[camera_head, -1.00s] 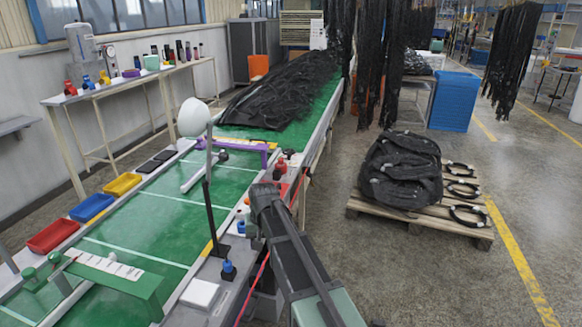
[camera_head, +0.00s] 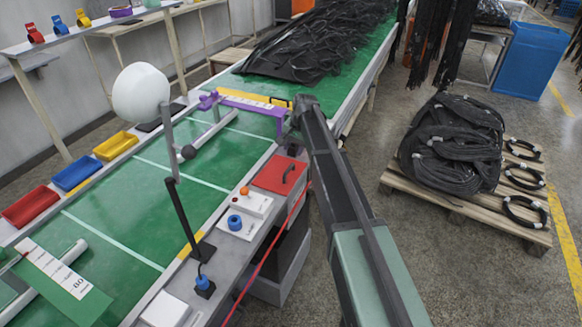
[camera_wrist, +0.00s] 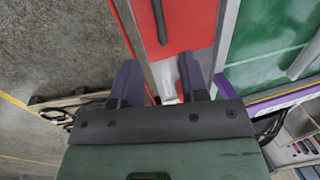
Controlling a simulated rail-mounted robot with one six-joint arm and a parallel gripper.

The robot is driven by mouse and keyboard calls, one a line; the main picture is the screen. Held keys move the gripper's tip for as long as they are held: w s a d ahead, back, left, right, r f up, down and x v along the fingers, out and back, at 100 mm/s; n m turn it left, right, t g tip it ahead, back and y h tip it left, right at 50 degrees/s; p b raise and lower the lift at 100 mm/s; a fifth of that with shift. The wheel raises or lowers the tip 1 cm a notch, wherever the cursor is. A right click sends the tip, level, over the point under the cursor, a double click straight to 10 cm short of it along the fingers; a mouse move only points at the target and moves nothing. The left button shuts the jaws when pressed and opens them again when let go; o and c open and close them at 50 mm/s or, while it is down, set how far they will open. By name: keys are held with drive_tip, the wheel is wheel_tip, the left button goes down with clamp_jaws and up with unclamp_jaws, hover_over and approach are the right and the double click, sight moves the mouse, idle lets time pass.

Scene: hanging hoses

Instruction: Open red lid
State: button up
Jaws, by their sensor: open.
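The red lid (camera_head: 273,176) is a flat square panel with a dark bar handle (camera_head: 290,171), set on the grey edge of the green conveyor. It lies flat and looks closed. In the wrist view the red lid (camera_wrist: 190,28) fills the upper middle, with its handle (camera_wrist: 159,20) running up and down, beyond my fingertips. My gripper (camera_wrist: 158,76) is open and empty, its two dark fingers apart, with part of the lid and a light strip seen between them. In the head view my arm passes just right of the lid; its fingers are hard to make out there.
A white box with an orange button (camera_head: 256,203) and a blue button (camera_head: 235,222) stand left of the lid. A purple bracket (camera_head: 255,113) spans the belt. A pallet with black hoses (camera_head: 455,150) stands right.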

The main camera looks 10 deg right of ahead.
sight(289, 168)
drive_tip(key=f+b, duration=0.3)
drive_tip(key=a+f+b, duration=0.1)
drive_tip(key=f+b, duration=0.1)
drive_tip(key=f, duration=0.1)
drive_tip(key=w+f+b, duration=0.1)
drive_tip(key=f+b, duration=0.2)
drive_tip(key=shift+w+a+f+b, duration=0.1)
drive_tip(key=shift+a+f+b, duration=0.1)
drive_tip(key=shift+f+b, duration=0.15)
drive_tip(key=shift+r, duration=0.15)
drive_tip(key=shift+c, duration=0.4)
clamp_jaws()
